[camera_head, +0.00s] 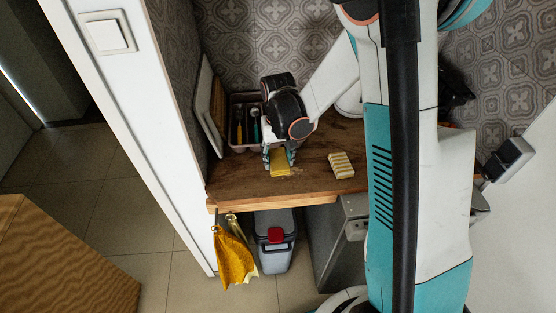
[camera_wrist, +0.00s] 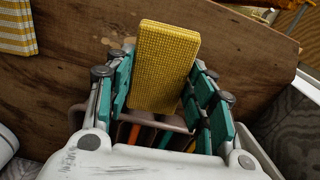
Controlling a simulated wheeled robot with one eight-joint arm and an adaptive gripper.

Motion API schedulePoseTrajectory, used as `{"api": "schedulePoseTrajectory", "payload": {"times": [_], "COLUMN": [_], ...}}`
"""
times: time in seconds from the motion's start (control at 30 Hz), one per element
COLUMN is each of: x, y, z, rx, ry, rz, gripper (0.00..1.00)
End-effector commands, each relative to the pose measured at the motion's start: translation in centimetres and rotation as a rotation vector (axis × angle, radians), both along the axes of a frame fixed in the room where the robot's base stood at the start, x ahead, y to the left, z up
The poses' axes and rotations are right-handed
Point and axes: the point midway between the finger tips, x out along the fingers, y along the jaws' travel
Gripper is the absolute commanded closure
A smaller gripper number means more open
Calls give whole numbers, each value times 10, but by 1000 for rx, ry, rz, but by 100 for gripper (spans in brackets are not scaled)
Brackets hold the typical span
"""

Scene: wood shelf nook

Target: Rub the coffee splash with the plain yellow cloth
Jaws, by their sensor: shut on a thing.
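My gripper (camera_head: 279,154) is over the wooden shelf, and in the wrist view its teal-padded fingers (camera_wrist: 163,88) are shut on the plain yellow cloth (camera_wrist: 165,62). The cloth is a folded, woven block, and it also shows below the fingers in the head view (camera_head: 280,165). A pale tan coffee splash (camera_wrist: 121,48) lies on the wood beside the cloth, just left of it in the wrist view. Part of the splash may be hidden under the cloth. I cannot tell whether the cloth touches the wood.
A yellow-and-white striped cloth (camera_head: 341,165) lies right of my gripper. A bin with utensils (camera_head: 236,143) and upright boards (camera_head: 208,108) stand at the left. An orange-yellow cloth (camera_head: 233,258) hangs below the shelf's front edge (camera_head: 270,202). Bare wood lies between the two cloths.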

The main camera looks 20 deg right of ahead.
Motion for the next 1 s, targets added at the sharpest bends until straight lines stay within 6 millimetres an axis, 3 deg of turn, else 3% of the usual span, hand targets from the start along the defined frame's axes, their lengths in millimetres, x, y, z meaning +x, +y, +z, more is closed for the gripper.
{"api": "schedulePoseTrajectory", "payload": {"times": [0.33, 0.87, 1.0], "x": [5, 5, 5], "y": [-2, -2, 8], "z": [29, 29, 27], "rx": [0, 0, 0], "ry": [0, 0, 0], "rz": [0, 0, 19], "gripper": [70, 70, 70]}}
